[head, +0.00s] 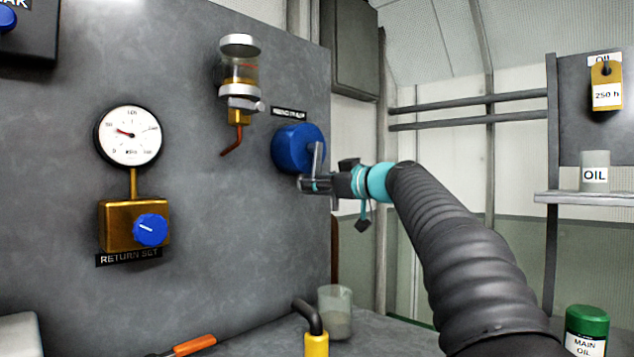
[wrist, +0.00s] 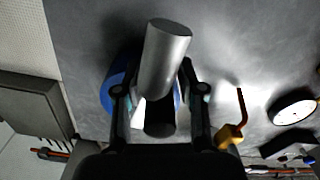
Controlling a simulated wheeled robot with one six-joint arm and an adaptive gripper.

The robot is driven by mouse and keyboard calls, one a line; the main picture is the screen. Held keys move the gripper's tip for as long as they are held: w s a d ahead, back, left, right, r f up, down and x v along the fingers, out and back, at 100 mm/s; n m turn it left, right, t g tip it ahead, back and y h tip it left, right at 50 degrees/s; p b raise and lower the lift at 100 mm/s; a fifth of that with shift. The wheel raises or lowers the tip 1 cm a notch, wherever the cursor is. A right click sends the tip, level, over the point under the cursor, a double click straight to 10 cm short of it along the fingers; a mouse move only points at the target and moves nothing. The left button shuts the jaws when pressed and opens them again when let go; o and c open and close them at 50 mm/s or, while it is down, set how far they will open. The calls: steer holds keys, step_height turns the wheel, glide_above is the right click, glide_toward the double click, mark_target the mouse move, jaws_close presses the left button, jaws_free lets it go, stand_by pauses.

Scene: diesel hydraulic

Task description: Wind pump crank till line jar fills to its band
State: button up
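The pump crank (head: 297,148) is a blue disc with a grey arm, mounted on the right part of the grey panel. It also shows behind my fingers in the wrist view (wrist: 108,90). Its grey cylindrical handle (wrist: 166,58) stands between my fingertips, which appear to touch both sides. My gripper (head: 312,184) is closed around the handle below the hub. The line jar (head: 240,72) is a clear glass cylinder with metal caps, up and left of the crank.
A gauge (head: 130,135) stands above a brass block with a blue knob (head: 151,230) on the left. Below are a clear cup (head: 336,310), a yellow fitting with a black elbow (head: 316,340), an orange-handled tool (head: 194,345) and a green-lidded container (head: 587,325).

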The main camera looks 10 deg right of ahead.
jaws_close()
steer(key=shift+s+a, duration=0.2)
steer(key=shift+a, duration=0.1)
stand_by(0.5)
